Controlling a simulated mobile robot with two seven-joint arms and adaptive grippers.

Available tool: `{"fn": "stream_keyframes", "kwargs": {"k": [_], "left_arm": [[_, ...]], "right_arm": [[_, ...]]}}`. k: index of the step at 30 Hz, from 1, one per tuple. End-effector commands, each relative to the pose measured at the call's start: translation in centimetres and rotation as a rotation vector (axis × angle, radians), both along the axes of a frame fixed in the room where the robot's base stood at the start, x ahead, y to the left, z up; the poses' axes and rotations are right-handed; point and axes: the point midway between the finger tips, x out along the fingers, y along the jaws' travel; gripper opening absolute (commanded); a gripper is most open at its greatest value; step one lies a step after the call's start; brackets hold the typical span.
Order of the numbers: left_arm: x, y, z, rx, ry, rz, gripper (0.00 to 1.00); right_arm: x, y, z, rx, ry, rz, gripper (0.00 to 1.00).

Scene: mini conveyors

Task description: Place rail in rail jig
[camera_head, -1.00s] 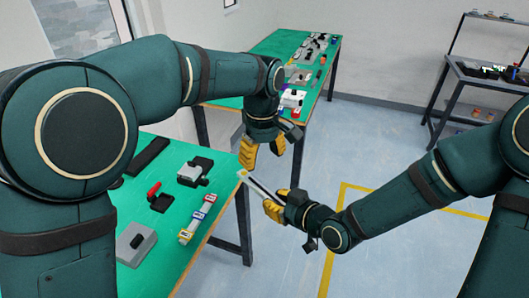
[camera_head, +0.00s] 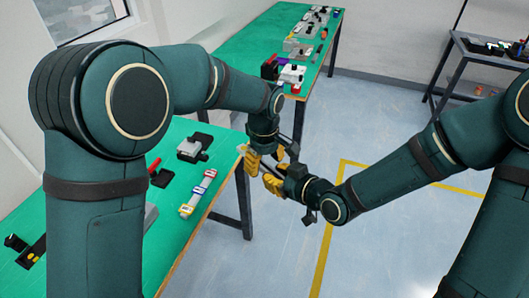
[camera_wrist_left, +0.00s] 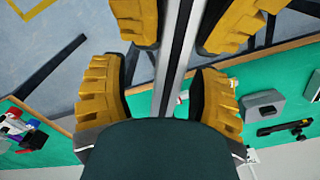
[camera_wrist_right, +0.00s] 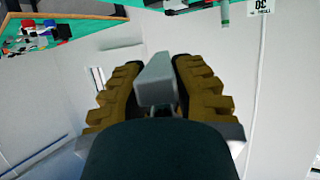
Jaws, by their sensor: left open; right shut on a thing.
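The rail is a narrow grey metal bar. In the left wrist view the rail (camera_wrist_left: 176,60) runs between my left gripper's fingers (camera_wrist_left: 158,85), which are open on both sides of it. My right gripper (camera_head: 271,184) is shut on the rail and its yellow fingers also show at the top of the left wrist view. The rail's grey end (camera_wrist_right: 157,82) stands out between the fingers in the right wrist view. My left gripper (camera_head: 249,163) is beside my right one, off the front edge of the near green table. I cannot tell which fixture is the rail jig.
The near green table (camera_head: 217,158) carries a grey and black fixture (camera_head: 195,147), a red-handled black piece (camera_head: 159,177) and a strip with coloured blocks (camera_head: 198,195). A second green table (camera_head: 250,46) with parts stands behind. A dark shelf (camera_head: 480,72) is at right.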

Motion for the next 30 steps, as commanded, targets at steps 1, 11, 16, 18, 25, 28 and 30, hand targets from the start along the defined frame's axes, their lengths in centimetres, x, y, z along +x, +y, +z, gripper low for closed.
{"fn": "stream_keyframes", "kwargs": {"k": [1, 11, 16, 18, 25, 28, 30], "left_arm": [[-0.01, 0.01, -0.19, 0.001, 0.001, 0.0, 0.62], [0.0, 0.01, -0.33, 0.0, 0.0, 0.0, 0.57], [0.01, -0.02, -0.31, -0.001, -0.001, 0.0, 0.0], [0.02, -0.06, -0.29, -0.002, -0.001, 0.0, 0.0], [0.06, -0.17, -0.24, -0.004, -0.004, -0.001, 0.0], [0.04, -0.12, -0.25, -0.003, -0.002, 0.0, 0.0], [0.03, -0.09, -0.26, -0.002, -0.002, 0.0, 0.0]], "right_arm": [[0.01, 0.01, 0.05, 0.0, -0.001, 0.0, 0.0], [0.02, 0.01, 0.06, 0.0, -0.001, 0.0, 0.0], [0.01, 0.04, 0.05, 0.0, -0.001, 0.001, 0.0], [-0.04, 0.1, 0.05, 0.0, -0.001, 0.004, 0.0], [-0.13, 0.24, 0.08, 0.001, -0.002, 0.007, 0.51], [-0.1, 0.17, 0.05, 0.0, -0.001, 0.004, 0.51], [-0.07, 0.13, 0.04, 0.0, -0.001, 0.004, 0.51]]}}
